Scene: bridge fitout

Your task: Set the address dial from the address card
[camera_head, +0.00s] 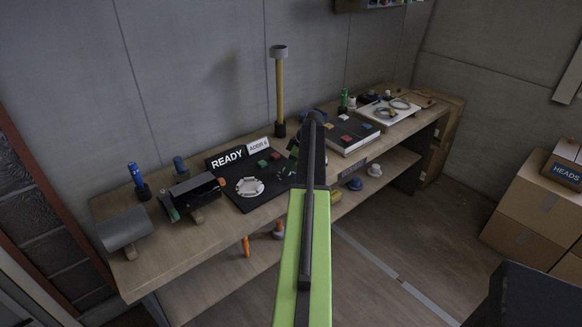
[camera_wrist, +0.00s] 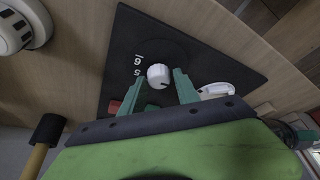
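A white round dial (camera_wrist: 158,75) sits on a black panel (camera_wrist: 135,30) in the wrist view. Small digits that look like a 6 and a 5 are printed beside it. My gripper (camera_wrist: 160,79) has its two green fingers apart, one on each side of the dial; I cannot tell whether they touch it. In the head view the address card (camera_head: 258,145) stands at the back of the bench and seems to read "ADDR 6". A "READY" sign (camera_head: 227,160) stands beside it. The dial is hidden behind my arm in that view.
A white round base (camera_head: 250,186) lies on the panel's left part. A tall pole (camera_head: 280,90) rises behind. A dark case (camera_head: 352,135) lies to the right.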

